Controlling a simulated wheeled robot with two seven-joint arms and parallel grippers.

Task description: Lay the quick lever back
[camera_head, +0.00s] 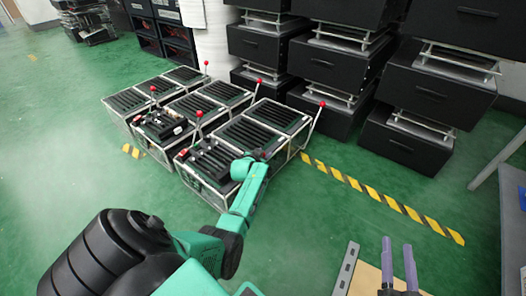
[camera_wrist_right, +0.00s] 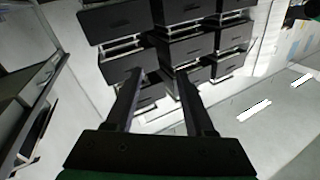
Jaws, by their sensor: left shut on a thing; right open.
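Several lever fixtures, dark ribbed boxes in metal frames, stand in a block on the floor in the head view, with red-knobbed levers. One lever (camera_head: 312,129) at the right leans up and outward, and another (camera_head: 256,91) stands behind it. A lever (camera_head: 197,127) rises in the middle of the block. A red knob (camera_head: 184,153) sits low at the near fixture (camera_head: 210,163). My left gripper (camera_head: 255,156) is at this near fixture, shut on what seems to be a lever; its fingers and grip are mostly hidden. My right gripper (camera_head: 399,264) is open and empty, also in the wrist view (camera_wrist_right: 160,80).
Black cabinets (camera_head: 410,145) stand stacked behind the fixtures at the right. A yellow-black striped line (camera_head: 385,199) crosses the green floor. A grey table edge (camera_head: 512,225) is at far right. Open floor lies left of the fixtures and in the middle.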

